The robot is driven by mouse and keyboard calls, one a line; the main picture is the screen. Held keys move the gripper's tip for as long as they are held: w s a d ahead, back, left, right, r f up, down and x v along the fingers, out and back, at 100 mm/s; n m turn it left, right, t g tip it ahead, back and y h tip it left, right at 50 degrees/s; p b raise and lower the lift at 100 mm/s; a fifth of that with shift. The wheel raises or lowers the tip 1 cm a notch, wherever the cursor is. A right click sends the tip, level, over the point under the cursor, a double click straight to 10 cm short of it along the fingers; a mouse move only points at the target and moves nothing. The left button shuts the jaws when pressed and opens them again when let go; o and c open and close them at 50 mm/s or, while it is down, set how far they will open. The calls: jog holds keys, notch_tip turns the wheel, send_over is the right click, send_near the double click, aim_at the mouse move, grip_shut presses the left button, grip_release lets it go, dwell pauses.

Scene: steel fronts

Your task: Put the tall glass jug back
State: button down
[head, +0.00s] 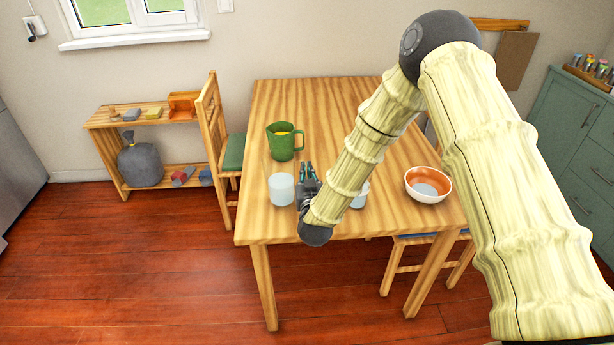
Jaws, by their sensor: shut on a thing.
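A pale, frosted-looking glass vessel (281,189) stands upright near the left front of the wooden table; it looks like the tall glass jug. My gripper (307,172) is low over the table, directly at the vessel's right side. Its dark fingers are close together and shut; the place where they grip is small and partly hidden, and I cannot see a handle clearly. A second pale glass vessel (361,196) shows to the right, partly hidden behind my forearm.
A green mug (281,143) with yellow contents stands behind the gripper. An orange-and-white bowl (428,184) is at the right front of the table (300,100). The table's back half looks clear. A chair (212,120) and low shelf (140,118) stand left.

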jog(key=shift+f, duration=0.95)
jog(key=c, duration=1.6)
grip_release()
jog(key=shift+c, duration=0.2)
jog(key=s+b, duration=0.2)
jog(key=s, duration=1)
jog(key=shift+d, duration=0.1)
